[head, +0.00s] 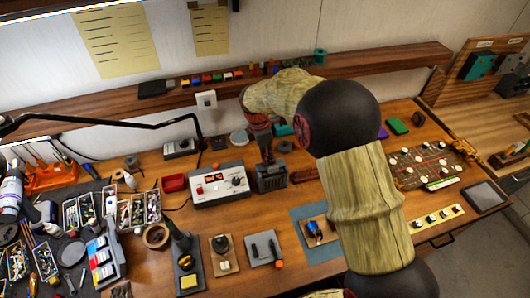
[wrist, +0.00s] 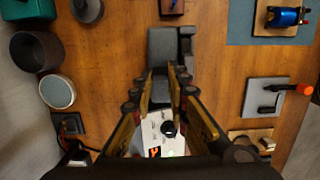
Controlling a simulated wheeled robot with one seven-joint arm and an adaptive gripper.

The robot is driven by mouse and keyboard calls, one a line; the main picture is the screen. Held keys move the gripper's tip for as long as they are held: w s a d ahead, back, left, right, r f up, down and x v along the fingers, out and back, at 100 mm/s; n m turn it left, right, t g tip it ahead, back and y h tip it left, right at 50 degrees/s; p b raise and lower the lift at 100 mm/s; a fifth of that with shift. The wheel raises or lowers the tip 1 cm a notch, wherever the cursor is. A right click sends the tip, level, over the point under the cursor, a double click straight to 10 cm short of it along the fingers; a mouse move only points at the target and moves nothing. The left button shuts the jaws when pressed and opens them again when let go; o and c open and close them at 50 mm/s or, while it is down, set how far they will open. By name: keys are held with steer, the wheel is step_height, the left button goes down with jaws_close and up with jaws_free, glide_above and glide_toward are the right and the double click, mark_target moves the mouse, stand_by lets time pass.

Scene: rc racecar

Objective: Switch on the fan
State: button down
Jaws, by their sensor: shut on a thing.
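A dark grey boxy unit, which looks like the fan (head: 272,180), stands on the workbench just right of the white station with a red display. In the wrist view the fan (wrist: 163,44) shows from above as a grey block beyond my fingertips. My gripper (head: 265,152) reaches down onto the top of the fan. In the wrist view the gripper's fingers (wrist: 161,76) are close together, with a dark grey part of the fan between them. I cannot make out the switch or whether the fan is running.
The white station (head: 220,180) stands close on the left; its knob (wrist: 168,129) shows between my fingers' bases. A red tray (head: 173,183) lies further left. A blue mat (head: 305,222) with a small motor is at the front right. A shelf (head: 190,95) runs behind.

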steer(key=shift+w+d+r+y+p, duration=0.2)
steer(key=shift+d+y+p, duration=0.3)
steer(key=shift+y, duration=0.5)
steer(key=shift+d+f+g+y, duration=0.15)
steer(key=shift+d+g+y, duration=0.25)
steer(key=shift+y, duration=0.4)
steer(key=shift+w+d+f+y+b, duration=0.1)
steer(key=shift+d+f+y+b, duration=0.15)
steer(key=shift+y+b, duration=0.8)
steer(key=shift+d+g+y+b, duration=0.3)
steer(key=shift+y+b, duration=0.25)
steer(key=shift+b, duration=0.15)
steer(key=shift+r, duration=0.1)
steer(key=c, duration=2)
jaws_free()
